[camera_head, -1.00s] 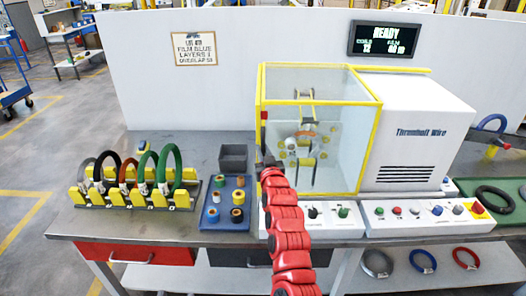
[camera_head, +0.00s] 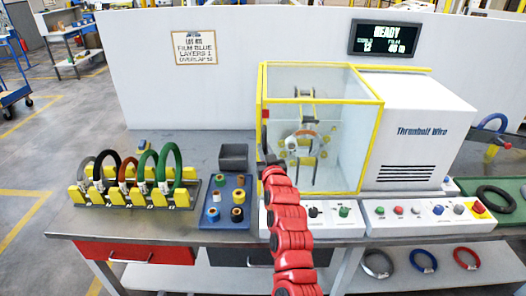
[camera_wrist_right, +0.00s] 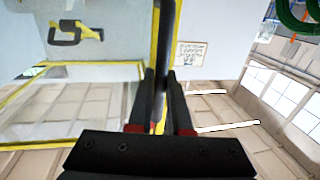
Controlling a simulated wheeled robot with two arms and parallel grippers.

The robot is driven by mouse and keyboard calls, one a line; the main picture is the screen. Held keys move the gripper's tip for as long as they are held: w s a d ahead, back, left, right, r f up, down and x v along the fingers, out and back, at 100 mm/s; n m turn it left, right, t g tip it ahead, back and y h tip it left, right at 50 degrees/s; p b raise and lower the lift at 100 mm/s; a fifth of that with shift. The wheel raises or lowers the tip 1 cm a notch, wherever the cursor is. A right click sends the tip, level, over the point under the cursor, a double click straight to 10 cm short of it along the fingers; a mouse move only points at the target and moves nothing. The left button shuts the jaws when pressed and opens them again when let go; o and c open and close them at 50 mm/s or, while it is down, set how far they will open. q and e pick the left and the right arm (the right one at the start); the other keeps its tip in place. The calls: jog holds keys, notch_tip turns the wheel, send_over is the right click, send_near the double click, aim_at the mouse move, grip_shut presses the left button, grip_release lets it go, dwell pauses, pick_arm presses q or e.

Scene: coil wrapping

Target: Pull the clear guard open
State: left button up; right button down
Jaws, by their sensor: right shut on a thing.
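The clear guard (camera_head: 345,125) is a see-through box with yellow edges at the left end of the white wrapping machine (camera_head: 425,125). It looks closed around the ring and rollers (camera_head: 304,142) inside; I cannot tell if there is a small gap. My right gripper (camera_head: 268,162) is at the guard's front left edge, below a small red block. In the right wrist view, my right gripper (camera_wrist_right: 160,105) is shut on a dark upright bar, the guard's handle (camera_wrist_right: 162,50), beside a yellow frame edge. My left gripper is not in view.
A rack of coloured coils (camera_head: 135,190), a blue tray of tape rolls (camera_head: 225,205) and a grey bin (camera_head: 233,157) stand left of the guard. Control panels (camera_head: 425,215) run along the front. A display (camera_head: 383,39) reads READY. A black coil (camera_head: 496,198) lies at right.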

jog(key=d+b, duration=0.4)
jog(key=d, duration=0.1)
jog(key=d+b, duration=0.4)
jog(key=d, duration=0.1)
jog(key=d+f+b, duration=0.1)
jog(key=d+b, duration=0.3)
jog(key=b, duration=0.1)
jog(key=shift+d, duration=0.4)
jog(key=b, duration=0.9)
send_near(368, 142)
jog(key=w, duration=0.1)
jog(key=w+a, duration=0.1)
jog(key=w, duration=0.1)
jog(key=w+a, duration=0.1)
jog(key=w, duration=0.1)
jog(key=shift+w+f, duration=0.15)
jog(key=shift+f, duration=0.1)
jog(key=shift+d+r+b, duration=0.1)
jog(key=shift+d+b, duration=0.2)
jog(key=shift+d, duration=0.2)
jog(key=c, duration=0.8)
grip_release()
jog(key=shift+c, duration=0.2)
jog(key=s+d, duration=0.3)
jog(key=s, duration=1.4)
jog(key=shift+d, duration=0.15)
